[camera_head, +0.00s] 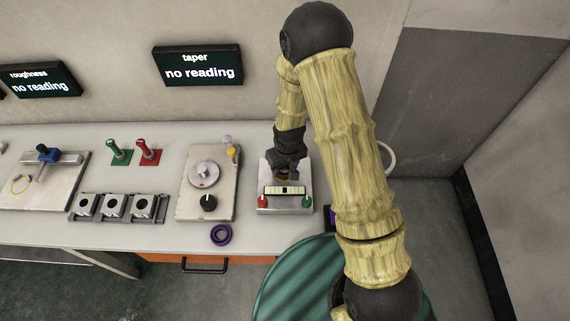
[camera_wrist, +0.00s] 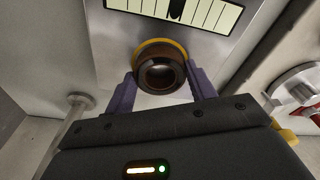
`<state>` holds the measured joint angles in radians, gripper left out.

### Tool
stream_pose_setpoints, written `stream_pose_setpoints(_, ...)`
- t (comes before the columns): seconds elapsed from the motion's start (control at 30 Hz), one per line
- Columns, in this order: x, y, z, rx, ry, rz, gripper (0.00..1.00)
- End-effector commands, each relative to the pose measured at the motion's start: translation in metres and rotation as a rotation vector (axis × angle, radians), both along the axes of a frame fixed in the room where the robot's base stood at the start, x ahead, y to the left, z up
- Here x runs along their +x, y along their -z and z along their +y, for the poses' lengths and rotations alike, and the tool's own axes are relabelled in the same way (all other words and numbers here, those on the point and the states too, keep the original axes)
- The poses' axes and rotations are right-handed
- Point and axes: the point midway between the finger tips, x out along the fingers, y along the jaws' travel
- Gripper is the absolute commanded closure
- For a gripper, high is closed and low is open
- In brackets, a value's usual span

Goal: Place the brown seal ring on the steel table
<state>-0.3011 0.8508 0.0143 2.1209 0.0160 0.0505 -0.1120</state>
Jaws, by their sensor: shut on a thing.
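My gripper (camera_head: 284,171) is over the small grey gauge block with a striped scale (camera_head: 285,203), near the back of its top. In the wrist view, two purple fingers (camera_wrist: 161,80) are shut on the brown seal ring (camera_wrist: 160,88), one on each side. A yellow round edge (camera_wrist: 160,42) shows just behind the ring at the gauge; I cannot tell whether ring and gauge touch. In the head view the ring is mostly hidden by my gripper. The long pale grey table (camera_head: 120,233) carries the gauge.
A purple ring (camera_head: 221,234) lies near the front edge. A plate with a round dial (camera_head: 207,180) stands left of the gauge. Further left are three square blocks (camera_head: 115,206) and green and red stamps (camera_head: 149,152). A teal round object (camera_head: 290,285) is in front. The taper screen (camera_head: 198,66) reads "no reading".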

Motion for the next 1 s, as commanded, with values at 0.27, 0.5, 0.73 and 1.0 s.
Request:
stream_pose_setpoints(0.27, 0.0, 0.003, 0.0, 0.0, 0.0, -0.001, 0.72)
stream_pose_setpoints(0.5, 0.0, 0.002, -0.001, 0.001, 0.002, -0.001, 0.23)
stream_pose_setpoints(0.73, 0.0, -0.001, -0.001, 0.001, 0.001, -0.001, 0.23)
stream_pose_setpoints(1.0, -0.001, -0.023, -0.001, 0.002, -0.001, -0.005, 0.23)
